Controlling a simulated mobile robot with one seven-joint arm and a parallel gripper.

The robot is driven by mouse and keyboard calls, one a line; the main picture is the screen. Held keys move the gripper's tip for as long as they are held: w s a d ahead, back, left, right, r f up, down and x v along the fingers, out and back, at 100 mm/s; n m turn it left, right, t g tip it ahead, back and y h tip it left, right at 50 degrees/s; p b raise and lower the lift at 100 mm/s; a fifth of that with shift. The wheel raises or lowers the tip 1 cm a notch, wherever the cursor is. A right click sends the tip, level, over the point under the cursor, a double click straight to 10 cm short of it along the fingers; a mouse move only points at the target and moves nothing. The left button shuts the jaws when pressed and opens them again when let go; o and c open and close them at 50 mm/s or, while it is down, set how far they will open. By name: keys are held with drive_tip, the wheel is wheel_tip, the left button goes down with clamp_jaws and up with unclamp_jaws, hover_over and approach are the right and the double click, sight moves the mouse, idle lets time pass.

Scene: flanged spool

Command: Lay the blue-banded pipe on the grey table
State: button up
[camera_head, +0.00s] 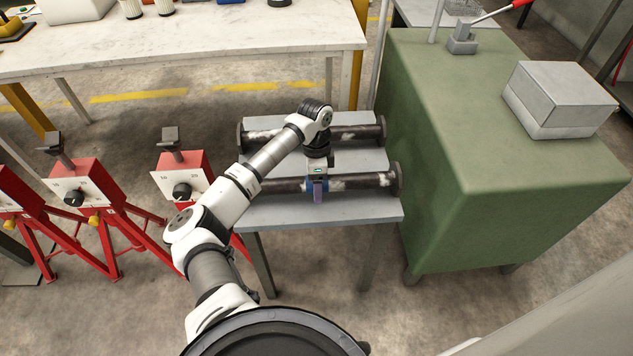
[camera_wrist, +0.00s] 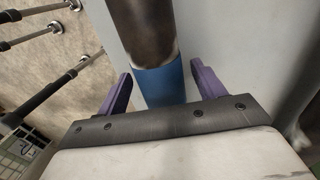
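The blue-banded pipe (camera_head: 355,181) is dark with pale worn patches and has a round flange at its right end. It lies across the grey table (camera_head: 325,209), near its front, and its left end is partly hidden by my arm. Its blue band (camera_wrist: 160,85) shows in the wrist view between the purple fingers of my gripper (camera_wrist: 160,88). The fingers straddle the band with a narrow gap on each side, so my gripper looks open. In the head view my gripper (camera_head: 317,190) is down at the band. I cannot tell how far the fingertips reach below it.
A second flanged pipe (camera_head: 355,132) lies behind, roughly parallel. A green cabinet (camera_head: 470,160) with a grey box (camera_head: 560,95) stands close on the right. Red stands (camera_head: 185,178) with dials are on the left. A white workbench (camera_head: 190,45) is behind.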

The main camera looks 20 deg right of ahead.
drive_tip(key=shift+f, duration=0.15)
wheel_tip(320, 180, up, 14)
drive_tip(key=w+b, duration=0.2)
drive_tip(key=shift+w+d, duration=0.25)
drive_tip(key=shift+d, duration=0.15)
drive_tip(key=shift+f, duration=0.1)
